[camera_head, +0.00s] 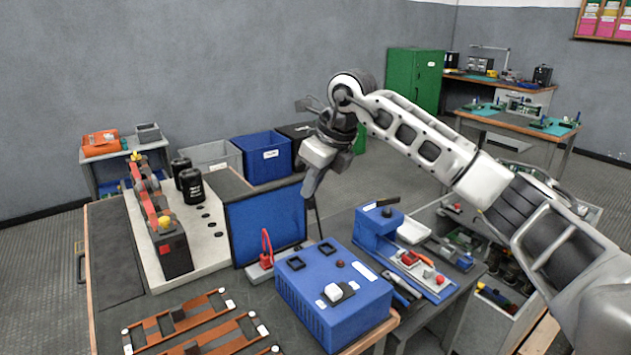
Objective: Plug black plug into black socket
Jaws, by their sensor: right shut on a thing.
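My right gripper (308,188) hangs fingers down in front of the blue panel's right edge, above the blue box (335,318). It is shut; what lies between the fingers is mostly hidden. A thin dark strip just right of the fingertips looks like part of the black plug (317,211) or its cable. My left gripper is not in view.
Brown frames (178,318) lie in front. A blue fixture (378,228) stands right.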

